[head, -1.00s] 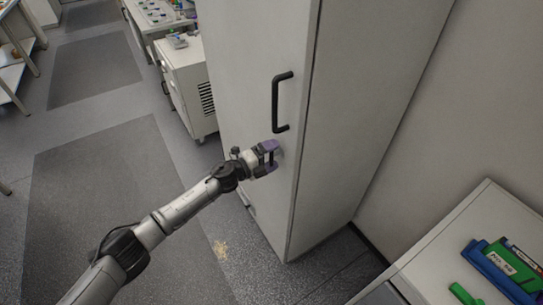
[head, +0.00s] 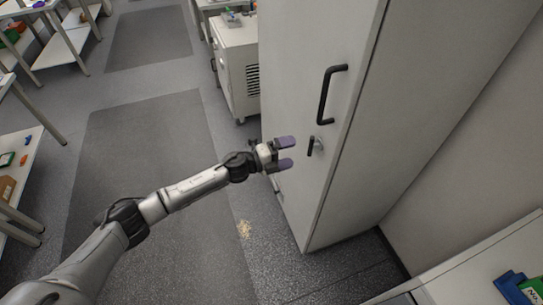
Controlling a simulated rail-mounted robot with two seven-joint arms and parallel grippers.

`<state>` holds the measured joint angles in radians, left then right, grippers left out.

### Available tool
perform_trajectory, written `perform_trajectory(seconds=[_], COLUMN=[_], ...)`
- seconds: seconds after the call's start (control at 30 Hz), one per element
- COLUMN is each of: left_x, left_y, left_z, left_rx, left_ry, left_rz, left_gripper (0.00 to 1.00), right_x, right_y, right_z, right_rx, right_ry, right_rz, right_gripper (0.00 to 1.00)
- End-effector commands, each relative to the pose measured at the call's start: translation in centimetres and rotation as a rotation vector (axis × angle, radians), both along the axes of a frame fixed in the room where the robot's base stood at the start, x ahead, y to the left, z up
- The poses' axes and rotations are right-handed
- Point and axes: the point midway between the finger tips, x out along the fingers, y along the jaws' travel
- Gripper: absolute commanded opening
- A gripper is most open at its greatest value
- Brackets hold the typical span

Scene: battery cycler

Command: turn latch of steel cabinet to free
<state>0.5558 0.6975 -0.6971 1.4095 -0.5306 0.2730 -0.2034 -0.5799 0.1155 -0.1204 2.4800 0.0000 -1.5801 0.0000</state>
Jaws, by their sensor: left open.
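The steel cabinet (head: 292,67) is tall and pale grey, with its door face toward me. A black bar handle (head: 324,95) is fixed on the door. Just below it is the latch (head: 311,146), a small dark lever on a light round mount, seeming to hang roughly upright. My left gripper (head: 291,154) is open, its two purple-padded fingers pointing right toward the latch. It is a short way left of the latch, apart from it, with nothing between the fingers. My right gripper is not in view.
A white wheeled cabinet (head: 236,75) stands behind, left of the steel cabinet. A pale bench (head: 478,270) with blue and green items is at the lower right. Shelved tables (head: 68,42) line the left. The floor between is clear, with a small tan patch (head: 244,229).

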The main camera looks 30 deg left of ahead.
Motion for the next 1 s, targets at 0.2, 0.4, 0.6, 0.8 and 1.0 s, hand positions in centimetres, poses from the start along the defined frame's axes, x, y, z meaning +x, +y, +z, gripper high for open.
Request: perform_trajectory(seconds=[0.2, 0.4, 0.6, 0.8, 1.0], left_x=[-2.8, -4.2, -4.6, -4.6, -4.5], left_y=[2.2, 3.2, 3.5, 3.5, 3.5], left_z=[-0.1, 0.0, 0.0, 0.0, 0.0], left_rx=[0.001, 0.001, 0.0, 0.0, 0.0], left_ry=[0.002, -0.001, -0.001, -0.001, -0.001], left_rz=[0.0, 0.0, 0.0, 0.0, 0.0], left_gripper=[1.0, 1.0, 1.0, 1.0, 1.0], right_x=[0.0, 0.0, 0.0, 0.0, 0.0], right_y=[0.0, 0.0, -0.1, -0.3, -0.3], right_z=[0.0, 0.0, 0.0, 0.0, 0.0], right_rx=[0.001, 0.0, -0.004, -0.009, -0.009], right_ry=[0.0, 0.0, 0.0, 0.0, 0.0], right_rz=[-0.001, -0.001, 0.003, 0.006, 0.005], right_gripper=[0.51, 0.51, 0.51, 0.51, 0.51])
